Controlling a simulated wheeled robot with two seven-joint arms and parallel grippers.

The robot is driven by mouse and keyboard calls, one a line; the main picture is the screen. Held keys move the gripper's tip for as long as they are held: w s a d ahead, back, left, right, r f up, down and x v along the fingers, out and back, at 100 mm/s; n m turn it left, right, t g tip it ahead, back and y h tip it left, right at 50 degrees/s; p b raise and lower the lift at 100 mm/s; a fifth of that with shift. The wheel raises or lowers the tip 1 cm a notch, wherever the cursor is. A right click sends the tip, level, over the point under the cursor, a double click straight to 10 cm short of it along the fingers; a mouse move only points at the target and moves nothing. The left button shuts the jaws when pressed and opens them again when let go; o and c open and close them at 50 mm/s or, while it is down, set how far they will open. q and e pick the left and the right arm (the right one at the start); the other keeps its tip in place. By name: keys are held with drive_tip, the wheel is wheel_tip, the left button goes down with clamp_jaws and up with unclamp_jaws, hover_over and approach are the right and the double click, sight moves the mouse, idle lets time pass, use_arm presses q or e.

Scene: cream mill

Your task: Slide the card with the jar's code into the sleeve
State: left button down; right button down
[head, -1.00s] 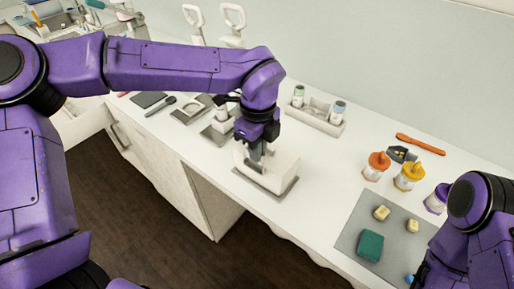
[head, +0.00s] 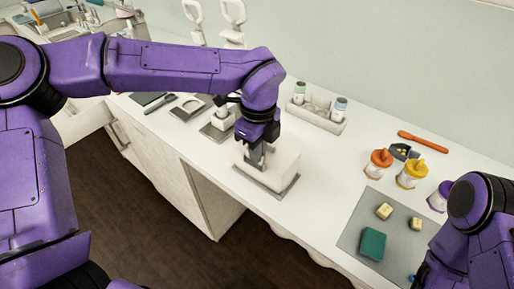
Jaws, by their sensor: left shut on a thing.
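My left gripper (head: 259,150) is shut on a thin grey piece, which looks like a card (head: 256,157). It points down at a white block on a grey base (head: 279,171), which may be the sleeve. The grey piece overlaps the block's left part in the picture; I cannot tell whether it is inside, touching or in front.
A grey mat (head: 352,231) at right holds a green block (head: 372,244) and two yellowish pieces. Orange, yellow and purple-topped jars stand behind it, near an orange tool (head: 422,142). Grey stands and a dark spoon (head: 159,104) lie left of the gripper. The counter's front edge is close.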

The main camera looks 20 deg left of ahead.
use_arm(q)
drive_tip(key=shift+f, duration=0.3)
drive_tip(key=shift+f+b, duration=0.15)
drive_tip(key=shift+b, duration=0.2)
drive_tip(key=shift+f, duration=0.1)
idle(0.4)
drive_tip(key=shift+f, duration=0.15)
drive_tip(key=shift+s, duration=0.1)
drive_tip(key=c, duration=1.3)
unclamp_jaws()
drive_tip(key=shift+o, duration=0.6)
drive_tip(key=shift+s, duration=0.15)
